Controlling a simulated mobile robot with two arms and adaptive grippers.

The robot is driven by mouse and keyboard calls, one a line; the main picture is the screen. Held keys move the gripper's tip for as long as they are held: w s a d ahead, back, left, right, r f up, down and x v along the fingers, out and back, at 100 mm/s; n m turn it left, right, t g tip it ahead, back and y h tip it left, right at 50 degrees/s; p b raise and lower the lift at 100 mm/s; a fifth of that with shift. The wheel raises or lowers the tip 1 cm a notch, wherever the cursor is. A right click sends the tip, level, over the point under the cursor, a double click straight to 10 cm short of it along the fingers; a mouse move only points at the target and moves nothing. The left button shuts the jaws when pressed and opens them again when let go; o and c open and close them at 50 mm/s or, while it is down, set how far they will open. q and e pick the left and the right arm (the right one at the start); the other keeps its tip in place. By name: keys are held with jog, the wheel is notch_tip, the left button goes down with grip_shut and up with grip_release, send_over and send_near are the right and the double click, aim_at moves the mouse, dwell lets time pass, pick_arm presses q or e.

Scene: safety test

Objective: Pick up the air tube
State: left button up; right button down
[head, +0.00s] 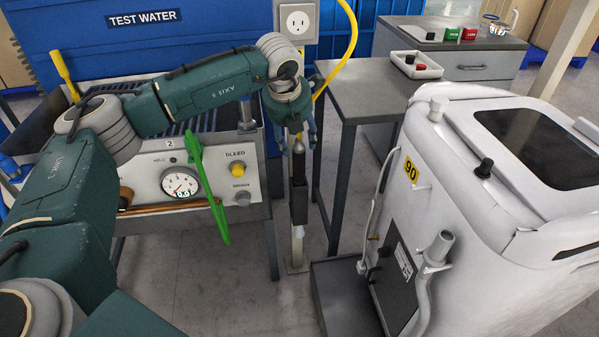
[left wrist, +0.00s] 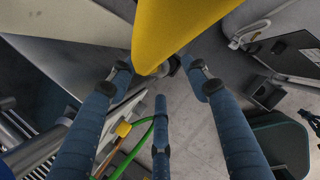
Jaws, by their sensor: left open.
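My left gripper (head: 298,138) is open, with its fingers pointing down over a slim upright stand (head: 299,195) that has a dark holder and a metal tip. In the left wrist view the open blue fingers (left wrist: 160,88) are spread with nothing gripped. A yellow tube (head: 349,50) runs down from the wall behind the gripper; I cannot tell if it is the air tube. A large yellow surface (left wrist: 175,30) fills the top of the left wrist view, close to the camera. A thin white tube (head: 372,195) hangs on the white machine's side.
The white machine (head: 470,160) is on the right. A small tray (head: 416,64) lies on the table.

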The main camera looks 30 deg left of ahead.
aim_at(298, 146)
pick_arm(q)
jog(key=x, duration=0.4)
jog(key=shift+w+f, duration=0.1)
jog(key=shift+f, duration=0.3)
jog(key=shift+r, duration=0.1)
grip_shut()
